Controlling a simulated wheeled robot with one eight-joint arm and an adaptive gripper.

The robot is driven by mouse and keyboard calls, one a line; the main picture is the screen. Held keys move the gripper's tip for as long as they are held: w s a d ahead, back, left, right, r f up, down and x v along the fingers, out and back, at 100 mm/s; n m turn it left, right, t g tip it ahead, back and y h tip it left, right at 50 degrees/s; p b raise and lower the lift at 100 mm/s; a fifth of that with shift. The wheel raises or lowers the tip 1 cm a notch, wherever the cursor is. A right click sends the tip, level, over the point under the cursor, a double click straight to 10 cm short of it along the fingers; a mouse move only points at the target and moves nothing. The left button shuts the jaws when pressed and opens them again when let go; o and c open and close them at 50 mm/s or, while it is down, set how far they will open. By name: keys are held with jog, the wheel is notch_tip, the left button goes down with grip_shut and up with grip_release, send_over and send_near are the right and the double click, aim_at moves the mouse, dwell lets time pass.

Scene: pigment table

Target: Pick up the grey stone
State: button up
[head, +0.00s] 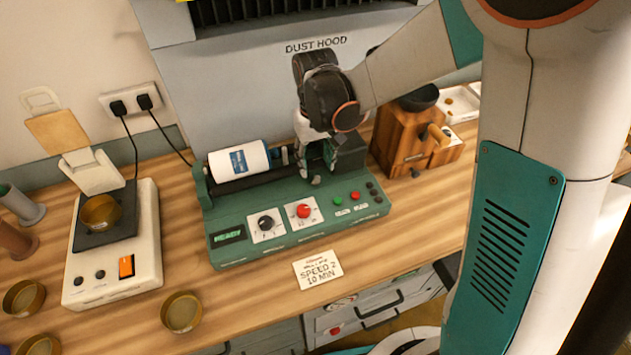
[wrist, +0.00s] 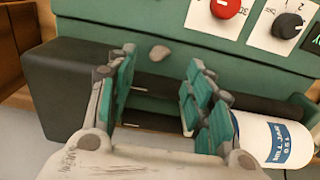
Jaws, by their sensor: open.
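A small rounded grey-brown stone (wrist: 159,53) lies on the green casing of the roller machine (wrist: 100,22), between the dark rollers and the red knob. In the wrist view it shows between the fingertips of my gripper (wrist: 162,60), which is open and empty, with a finger to each side. I cannot tell whether the fingertips are level with it. In the head view my gripper (head: 318,172) points down over the right part of the machine (head: 235,222). The stone cannot be made out there.
A white labelled jar (head: 240,160) lies on the rollers left of my gripper. A wooden grinder (head: 392,140) stands close on the right. A white scale (head: 145,250) with a brass dish is at left. The red knob (head: 303,211) and a card (head: 318,270) are in front.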

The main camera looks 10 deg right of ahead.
aim_at(316, 179)
jog(key=shift+s+d+f+b, duration=0.15)
jog(key=shift+f+b, duration=0.35)
jog(key=shift+f, duration=0.9)
jog(key=shift+s+a+f+b, duration=0.15)
jog(key=shift+f+b, duration=0.3)
jog(key=shift+f, duration=0.9)
jog(key=shift+d, duration=0.1)
jog(key=c, duration=1)
